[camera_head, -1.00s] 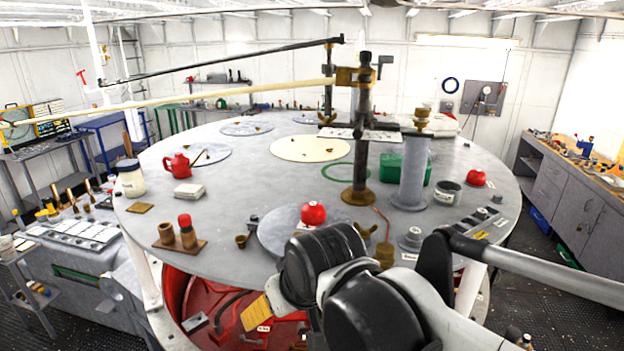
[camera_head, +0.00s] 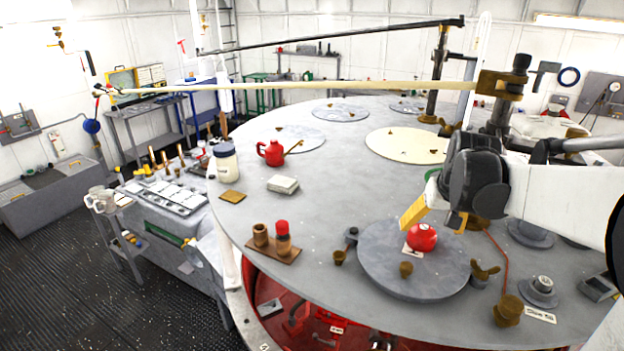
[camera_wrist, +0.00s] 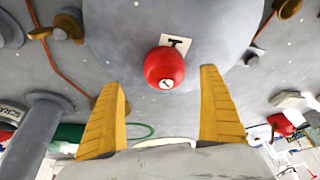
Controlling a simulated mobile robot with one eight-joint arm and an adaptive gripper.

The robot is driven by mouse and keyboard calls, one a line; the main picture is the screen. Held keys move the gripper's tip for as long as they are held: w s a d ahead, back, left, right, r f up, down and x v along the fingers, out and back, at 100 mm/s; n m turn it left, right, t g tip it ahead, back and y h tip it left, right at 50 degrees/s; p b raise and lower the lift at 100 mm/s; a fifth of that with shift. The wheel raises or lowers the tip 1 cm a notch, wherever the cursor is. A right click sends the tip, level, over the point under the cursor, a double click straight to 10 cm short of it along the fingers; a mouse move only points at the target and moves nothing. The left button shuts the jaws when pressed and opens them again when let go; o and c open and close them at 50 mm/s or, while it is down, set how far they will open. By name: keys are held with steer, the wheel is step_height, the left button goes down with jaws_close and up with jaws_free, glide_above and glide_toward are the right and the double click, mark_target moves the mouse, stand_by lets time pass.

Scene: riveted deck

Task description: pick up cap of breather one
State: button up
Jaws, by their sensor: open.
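The red round cap (camera_head: 422,238) sits on a grey round plate (camera_head: 385,282) near the front of the big round table, beside a small white tag. In the wrist view the red cap (camera_wrist: 165,68) shows a small pale disc with a dark mark, and the tag (camera_wrist: 176,44) shows behind it. My gripper (camera_head: 435,214) is above and close to the cap, with its yellow fingers apart. I cannot tell the exact height gap.
Brass wing nuts (camera_head: 485,272) and a brass pot (camera_head: 507,310) stand right of the plate. A brown tray (camera_head: 272,250) with a red-topped piece lies left. A red teapot (camera_head: 271,153) and white block (camera_head: 283,184) stand farther back. Table surface between is mostly clear.

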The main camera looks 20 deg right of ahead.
mark_target(424, 232)
steer(key=shift+w+f, duration=0.45)
steer(key=shift+w, duration=0.1)
steer(key=shift+w+a+f, duration=0.1)
steer(key=shift+f, duration=0.25)
steer(key=shift+p+x, duration=0.55)
steer(key=shift+x, duration=1.45)
steer(key=shift+a+r, duration=0.1)
steer(key=shift+s, duration=0.3)
steer(key=c, duration=0.4)
steer(key=shift+w, duration=0.1)
steer(key=c, duration=0.8)
